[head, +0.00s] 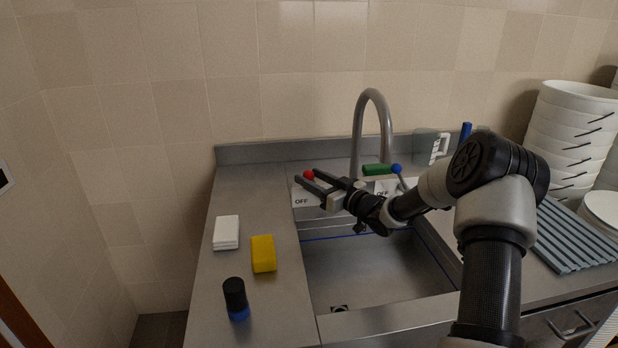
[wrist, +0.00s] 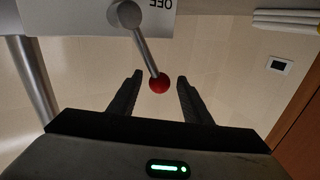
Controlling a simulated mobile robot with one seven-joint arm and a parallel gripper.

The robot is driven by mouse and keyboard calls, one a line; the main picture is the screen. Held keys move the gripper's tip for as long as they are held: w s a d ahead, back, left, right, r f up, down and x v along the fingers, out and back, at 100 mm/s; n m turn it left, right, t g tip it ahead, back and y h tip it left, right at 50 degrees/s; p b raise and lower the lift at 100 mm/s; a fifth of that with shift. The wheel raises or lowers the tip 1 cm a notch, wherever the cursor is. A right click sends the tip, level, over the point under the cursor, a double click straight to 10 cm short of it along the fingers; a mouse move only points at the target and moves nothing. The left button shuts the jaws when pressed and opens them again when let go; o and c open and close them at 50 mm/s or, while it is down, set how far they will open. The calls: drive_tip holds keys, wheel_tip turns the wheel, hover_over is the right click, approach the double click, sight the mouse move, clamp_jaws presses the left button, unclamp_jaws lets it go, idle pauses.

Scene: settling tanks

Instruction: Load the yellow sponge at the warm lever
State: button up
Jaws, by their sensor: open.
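The warm lever has a red ball knob (head: 308,174) and a grey rod, on a white panel marked OFF (head: 304,197) left of the tap. In the wrist view the red knob (wrist: 159,83) lies between my open fingers, with a gap on each side; its rod runs up to the panel (wrist: 75,17). My gripper (head: 306,177) is open and empty, reaching left over the back of the sink. It shows upside down in the wrist view (wrist: 160,77). The yellow sponge (head: 263,254) lies on the counter left of the sink, clear of my gripper.
A white block (head: 226,232) and a black-and-blue bottle (head: 236,299) flank the sponge. Stacked white tubs (head: 568,135) are at right.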

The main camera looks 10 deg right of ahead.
drive_tip(key=shift+x, duration=0.75)
clamp_jaws()
drive_tip(key=shift+d+m+t+b, duration=0.4)
drive_tip(key=shift+d+m+b, duration=0.2)
drive_tip(key=shift+d+r+m+y, duration=0.3)
drive_tip(key=shift+d+r+m, duration=0.05)
drive_tip(key=shift+r+m, duration=0.05)
unclamp_jaws()
drive_tip(key=shift+s, duration=0.1)
drive_tip(key=v, duration=1.7)
drive_tip(key=shift+f, duration=0.25)
